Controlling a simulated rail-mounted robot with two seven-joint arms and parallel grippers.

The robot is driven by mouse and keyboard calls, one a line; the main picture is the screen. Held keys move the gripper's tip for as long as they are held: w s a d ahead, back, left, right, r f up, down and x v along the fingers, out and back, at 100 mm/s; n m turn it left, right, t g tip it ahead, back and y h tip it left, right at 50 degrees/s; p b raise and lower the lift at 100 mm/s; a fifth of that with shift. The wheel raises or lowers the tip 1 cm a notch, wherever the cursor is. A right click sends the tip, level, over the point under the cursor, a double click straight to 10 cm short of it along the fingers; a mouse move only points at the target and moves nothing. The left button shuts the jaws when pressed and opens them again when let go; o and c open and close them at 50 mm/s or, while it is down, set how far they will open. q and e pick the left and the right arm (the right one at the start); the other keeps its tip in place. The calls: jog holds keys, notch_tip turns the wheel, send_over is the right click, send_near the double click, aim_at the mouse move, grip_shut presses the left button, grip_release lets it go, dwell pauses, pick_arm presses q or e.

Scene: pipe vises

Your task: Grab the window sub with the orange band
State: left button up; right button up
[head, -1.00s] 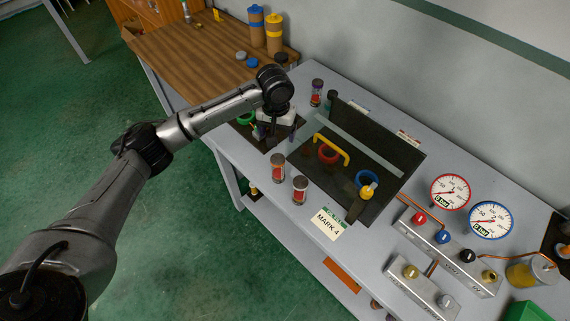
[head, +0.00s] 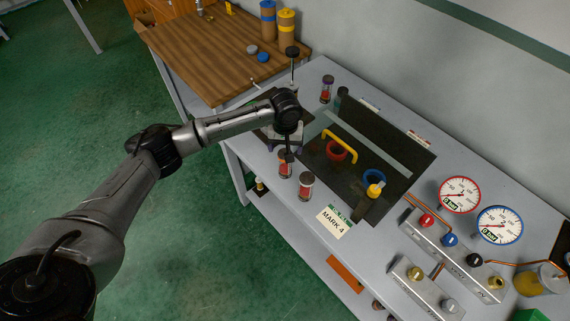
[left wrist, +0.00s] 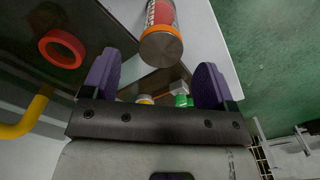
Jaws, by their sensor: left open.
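In the left wrist view a window sub with an orange band (left wrist: 160,28) shows its dark end cap and red window, just beyond the fingertips and roughly between them. My left gripper (left wrist: 156,72) is open and empty, its two purple fingers spread. In the head view the gripper (head: 285,146) is over the bench's front edge, close to a red-windowed sub (head: 285,166) that the arm partly hides. A second similar sub (head: 306,186) stands just right of it, and a third (head: 327,89) stands farther back. Band colours are too small to tell in the head view. My right gripper is not in view.
A "MARK 4" card (head: 335,221) lies in front. Gauges (head: 459,195) and valve blocks are at the right.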

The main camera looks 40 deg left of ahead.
pick_arm(q)
jog(key=shift+f+b, duration=0.3)
jog(key=shift+f, duration=2.25)
jog(key=c, duration=1.3)
